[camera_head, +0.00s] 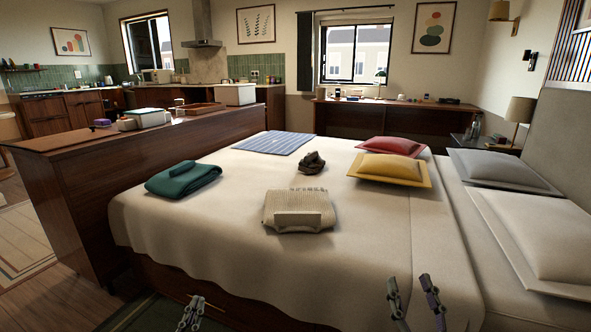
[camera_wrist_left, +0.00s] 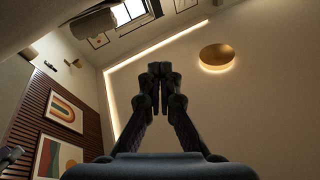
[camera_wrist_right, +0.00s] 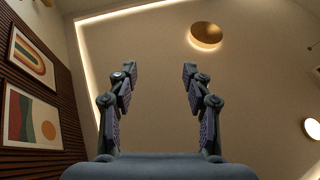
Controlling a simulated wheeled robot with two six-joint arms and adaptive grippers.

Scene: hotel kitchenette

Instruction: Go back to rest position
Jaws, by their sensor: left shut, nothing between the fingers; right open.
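My left gripper (camera_head: 191,313) shows at the bottom edge of the head view, left of centre, in front of the bed's near side. In the left wrist view its fingers (camera_wrist_left: 160,72) meet at the tips with nothing between them. My right gripper (camera_head: 412,284) shows at the bottom right of the head view, over the near edge of the bed (camera_head: 190,225). In the right wrist view its fingers (camera_wrist_right: 159,72) stand wide apart and empty. Both wrist views look up toward the ceiling and wall. Most of both arms is out of view in the head view.
On the bed lie a folded green cloth (camera_head: 183,179), a beige knitted item (camera_head: 298,211), a dark crumpled item (camera_head: 312,162), a striped blue cloth (camera_head: 274,142), and red (camera_head: 393,147) and yellow (camera_head: 392,169) cushions. A wooden counter (camera_head: 75,200) stands to the left.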

